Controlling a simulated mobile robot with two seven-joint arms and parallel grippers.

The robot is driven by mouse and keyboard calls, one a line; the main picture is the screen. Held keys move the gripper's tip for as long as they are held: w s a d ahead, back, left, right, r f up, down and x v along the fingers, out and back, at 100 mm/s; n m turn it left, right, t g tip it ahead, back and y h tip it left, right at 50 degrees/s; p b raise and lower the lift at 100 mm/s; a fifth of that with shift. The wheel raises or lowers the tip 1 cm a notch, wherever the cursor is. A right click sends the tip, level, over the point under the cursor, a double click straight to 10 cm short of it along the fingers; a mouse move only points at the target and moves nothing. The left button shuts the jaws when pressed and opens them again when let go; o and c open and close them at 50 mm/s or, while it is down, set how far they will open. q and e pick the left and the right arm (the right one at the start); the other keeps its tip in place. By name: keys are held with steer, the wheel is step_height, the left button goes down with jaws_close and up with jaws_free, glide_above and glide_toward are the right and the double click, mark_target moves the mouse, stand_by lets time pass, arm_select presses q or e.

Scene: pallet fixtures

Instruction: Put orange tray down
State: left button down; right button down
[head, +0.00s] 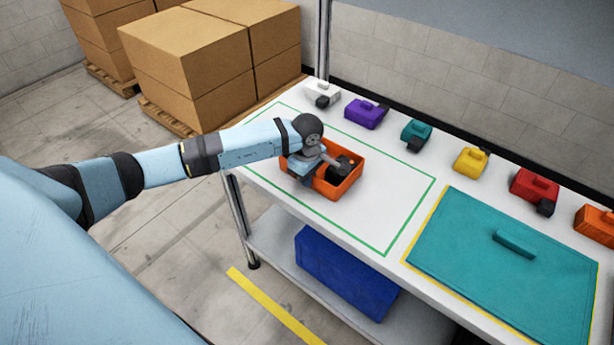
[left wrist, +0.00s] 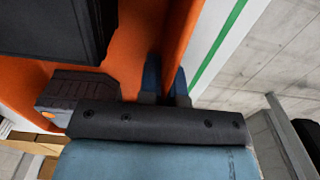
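The orange tray (head: 346,188) is over the green-outlined area (head: 395,212) of the white table, towards its left side. I cannot tell whether its base touches the tabletop. My left gripper (head: 313,172) reaches it from the left. In the left wrist view, the fingers (left wrist: 165,85) sit on either side of the orange tray wall (left wrist: 180,30) and pinch it. Dark items lie inside the tray, one black (left wrist: 50,30) and one dark grey (left wrist: 75,90). The arm hides part of the tray's left side. My right gripper is not in view.
A teal panel with a handle (head: 470,265) lies in a yellow outline at right. Several coloured items, such as a purple one (head: 364,114) and a yellow one (head: 471,162), line the back edge. A blue bin (head: 345,275) is on the lower shelf. Cartons (head: 190,65) stand behind left.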

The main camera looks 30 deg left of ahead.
arm_select(q)
steer(key=shift+f, duration=0.1)
steer(key=c, duration=1.3)
jaws_free()
